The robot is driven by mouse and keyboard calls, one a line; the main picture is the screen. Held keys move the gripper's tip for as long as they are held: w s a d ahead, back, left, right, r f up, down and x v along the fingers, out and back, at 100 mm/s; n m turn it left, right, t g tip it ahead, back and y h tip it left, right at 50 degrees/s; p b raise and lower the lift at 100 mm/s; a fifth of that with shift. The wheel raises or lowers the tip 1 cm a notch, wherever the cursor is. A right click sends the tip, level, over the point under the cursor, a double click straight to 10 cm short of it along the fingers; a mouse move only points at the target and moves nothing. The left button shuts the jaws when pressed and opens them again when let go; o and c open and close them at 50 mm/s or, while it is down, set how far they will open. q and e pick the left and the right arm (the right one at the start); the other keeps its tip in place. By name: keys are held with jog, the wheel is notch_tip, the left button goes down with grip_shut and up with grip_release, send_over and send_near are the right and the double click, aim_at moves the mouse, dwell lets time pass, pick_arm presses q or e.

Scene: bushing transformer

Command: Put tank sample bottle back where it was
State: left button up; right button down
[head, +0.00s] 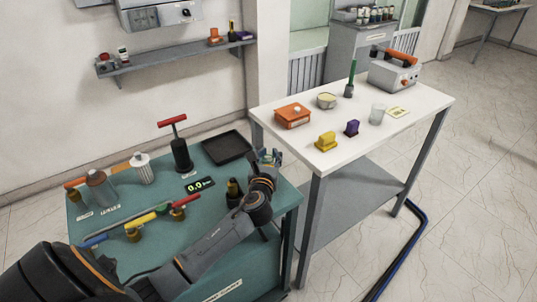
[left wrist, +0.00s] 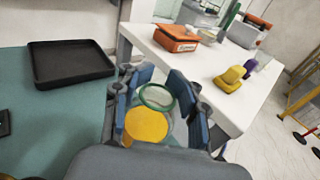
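The tank sample bottle appears to be the clear container (left wrist: 146,125) with a yellow-orange disc inside and a green ring at its rim, seen in the left wrist view. It sits between the blue fingers of my left gripper (left wrist: 158,92), which look closed around it. In the head view my left gripper (head: 270,157) is above the right back corner of the teal table (head: 222,266), near the white table. The bottle is hard to make out there. My right gripper is not in view.
A black tray (head: 227,147) lies left of the gripper, with a red-handled black tool (head: 180,150) beside it. Valves and several bottles crowd the teal table's left. The white table (head: 345,158) holds an orange box (head: 293,116), yellow block (head: 326,142) and clear beaker (head: 377,114).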

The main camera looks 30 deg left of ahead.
pick_arm(q)
jog(key=shift+o, duration=0.5)
jog(key=shift+s+r, duration=0.1)
jog(key=shift+r, duration=0.05)
jog(key=f+v, duration=0.1)
jog(key=v, duration=1.1)
jog(key=shift+r+b, duration=0.45)
jog(key=shift+r, duration=0.05)
